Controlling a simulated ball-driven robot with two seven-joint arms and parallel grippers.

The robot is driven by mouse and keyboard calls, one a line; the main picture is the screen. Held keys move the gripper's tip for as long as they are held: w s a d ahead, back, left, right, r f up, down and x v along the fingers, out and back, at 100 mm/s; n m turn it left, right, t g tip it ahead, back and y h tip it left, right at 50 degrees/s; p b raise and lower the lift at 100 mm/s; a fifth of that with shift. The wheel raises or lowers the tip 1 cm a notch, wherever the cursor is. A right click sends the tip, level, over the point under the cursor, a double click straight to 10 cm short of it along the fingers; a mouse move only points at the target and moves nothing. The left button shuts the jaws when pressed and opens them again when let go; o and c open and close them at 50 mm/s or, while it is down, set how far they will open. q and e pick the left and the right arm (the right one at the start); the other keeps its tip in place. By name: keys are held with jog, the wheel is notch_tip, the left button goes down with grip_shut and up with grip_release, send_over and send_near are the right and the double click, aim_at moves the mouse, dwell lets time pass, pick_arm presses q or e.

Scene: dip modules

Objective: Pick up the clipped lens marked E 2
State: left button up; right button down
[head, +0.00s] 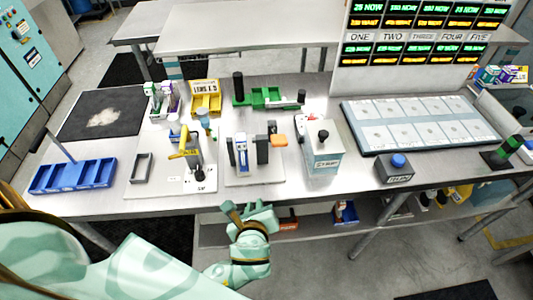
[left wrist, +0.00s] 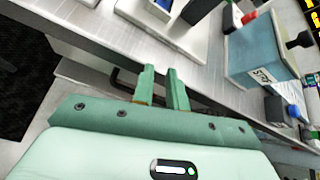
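No mark reading E 2 is legible, so I cannot tell which part is the clipped lens. A yellow tray (head: 206,97) with lettering that seems to start with LENS stands at the back of the bench. Small white, green and purple parts (head: 163,97) stand upright left of it. A blue-and-white upright piece (head: 241,152) sits in a fixture on a white plate. My left gripper (head: 248,208) is in front of the bench's front edge, apart from all these parts. In the left wrist view its two fingers (left wrist: 162,82) are slightly apart with nothing between them. My right gripper is not in view.
A blue compartment tray (head: 73,176) is at the left end, near a black mat (head: 103,114). A stamp box (head: 321,148), a button box (head: 395,168) and a pale panel tray (head: 418,124) are on the right. A green tray (head: 266,96) is behind. The bench edge lies just beyond my left gripper.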

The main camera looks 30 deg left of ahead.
aim_at(243, 162)
pick_arm(q)
notch_tip(243, 162, up, 8)
jog(key=a+f+m+y, duration=0.1)
jog(key=a+m+y, duration=0.1)
jog(key=m, duration=0.1)
jog(key=shift+t, duration=0.4)
jog(key=x, duration=0.3)
jog(key=b+x, duration=0.1)
jog(key=x, duration=0.6)
jog(key=shift+w+a+r, duration=0.15)
jog(key=shift+a+r, duration=0.1)
jog(key=shift+a, duration=0.05)
jog(key=b+x, duration=0.1)
jog(key=x, duration=0.4)
jog(key=shift+f+b, duration=0.15)
jog(key=shift+b, duration=0.2)
jog(key=shift+w+a+f, duration=0.15)
jog(key=shift+w+a, duration=0.1)
jog(key=shift+w, duration=0.1)
jog(key=shift+s, duration=0.1)
jog(key=shift+c, duration=0.3)
grip_shut()
